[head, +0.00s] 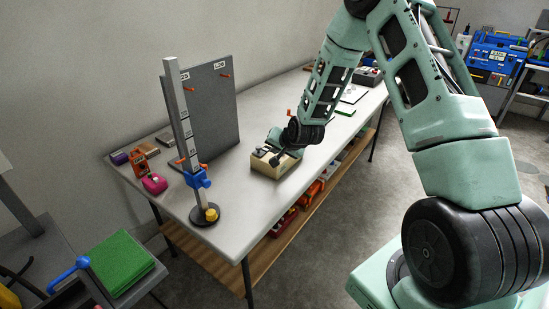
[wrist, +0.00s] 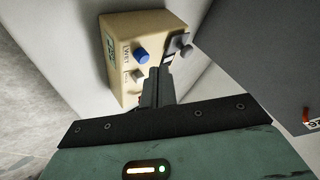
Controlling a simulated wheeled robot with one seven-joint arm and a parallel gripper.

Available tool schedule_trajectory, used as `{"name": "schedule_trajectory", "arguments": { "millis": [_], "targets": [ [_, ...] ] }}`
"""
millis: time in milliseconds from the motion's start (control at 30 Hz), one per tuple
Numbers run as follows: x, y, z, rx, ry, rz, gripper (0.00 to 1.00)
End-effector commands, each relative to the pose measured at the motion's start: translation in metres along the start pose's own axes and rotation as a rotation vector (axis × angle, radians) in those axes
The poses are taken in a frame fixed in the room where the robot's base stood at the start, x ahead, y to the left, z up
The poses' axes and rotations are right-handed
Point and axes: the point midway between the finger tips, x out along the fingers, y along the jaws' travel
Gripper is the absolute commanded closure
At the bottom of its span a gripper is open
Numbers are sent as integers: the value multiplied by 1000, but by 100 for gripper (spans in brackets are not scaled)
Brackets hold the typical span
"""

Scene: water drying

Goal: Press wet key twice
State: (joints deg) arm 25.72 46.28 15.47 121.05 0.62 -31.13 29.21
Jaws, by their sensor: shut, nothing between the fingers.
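A beige box (head: 266,168) stands on the bench below my gripper (head: 279,158); it also shows in the wrist view (wrist: 118,30). On its face are a round blue key (wrist: 141,55), a small light key (wrist: 137,76) and a lever-like plate with a grey knob (wrist: 187,50). A small label beside the blue key seems to read "WET", but it is hard to read. My gripper, seen in the wrist view (wrist: 159,80), is shut and empty, with its fingers over the box face beside the blue key. I cannot tell whether the fingertips touch anything.
A grey upright panel (head: 212,105) and a post with a blue clamp (head: 197,179) stand left of the box. A pink item (head: 154,184) and other small items lie at the bench's left end. The bench (head: 228,192) is clear in front of the box.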

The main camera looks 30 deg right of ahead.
Motion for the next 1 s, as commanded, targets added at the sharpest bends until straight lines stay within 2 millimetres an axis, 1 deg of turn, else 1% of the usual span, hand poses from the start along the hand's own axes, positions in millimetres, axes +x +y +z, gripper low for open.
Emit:
{"name": "schedule_trajectory", "arguments": {
  "millis": [433,700,1000],
  "targets": [
    [0,0,0,0,0,0,100],
    [7,5,5,0,0,0,100],
    [6,4,4,0,0,0,100]
  ]
}}
